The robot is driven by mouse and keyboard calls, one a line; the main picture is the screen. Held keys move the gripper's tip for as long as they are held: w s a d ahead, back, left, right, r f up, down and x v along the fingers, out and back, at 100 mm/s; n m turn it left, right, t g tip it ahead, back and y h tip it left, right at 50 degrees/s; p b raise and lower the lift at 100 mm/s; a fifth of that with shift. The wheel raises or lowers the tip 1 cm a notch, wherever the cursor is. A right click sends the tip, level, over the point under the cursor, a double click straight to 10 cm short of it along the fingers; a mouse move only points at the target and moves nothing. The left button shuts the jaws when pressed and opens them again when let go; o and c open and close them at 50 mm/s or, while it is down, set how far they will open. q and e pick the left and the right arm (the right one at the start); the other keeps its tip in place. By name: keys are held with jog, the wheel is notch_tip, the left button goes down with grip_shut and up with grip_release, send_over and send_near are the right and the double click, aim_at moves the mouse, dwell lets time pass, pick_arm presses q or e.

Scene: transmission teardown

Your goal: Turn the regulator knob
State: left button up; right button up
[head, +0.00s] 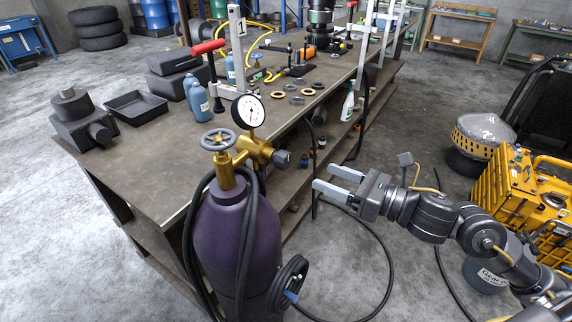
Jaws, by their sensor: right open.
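A dark purple gas cylinder (234,240) stands upright in front of the workbench. On its top are a grey handwheel (218,139) and a brass regulator (252,149) with a round white gauge (251,111). The dark regulator knob (281,159) sticks out from the brass body on its right side. My right gripper (323,178) is open and empty, to the right of the knob and slightly lower in the picture. Its two pale fingers point left towards the knob, apart from it. My left gripper is not in view.
Black hoses hang around the cylinder and loop across the floor. The workbench (160,180) behind holds a black tray (136,107), blue bottles, rings and tools. A yellow crate (505,185) stands at the right near my arm. Concrete floor is open between bench and crate.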

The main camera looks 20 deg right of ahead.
aim_at(288, 163)
jog(key=shift+n, duration=0.3)
jog(key=b+x, duration=0.3)
jog(key=x, duration=0.2)
jog(key=shift+a+r+b, duration=0.25)
jog(key=shift+a+b, duration=0.1)
jog(key=p+x, duration=0.1)
jog(key=x, duration=0.3)
jog(key=shift+p, duration=0.3)
jog(key=shift+w+a, duration=0.45)
jog(key=shift+f, duration=0.1)
jog(key=c, duration=1)
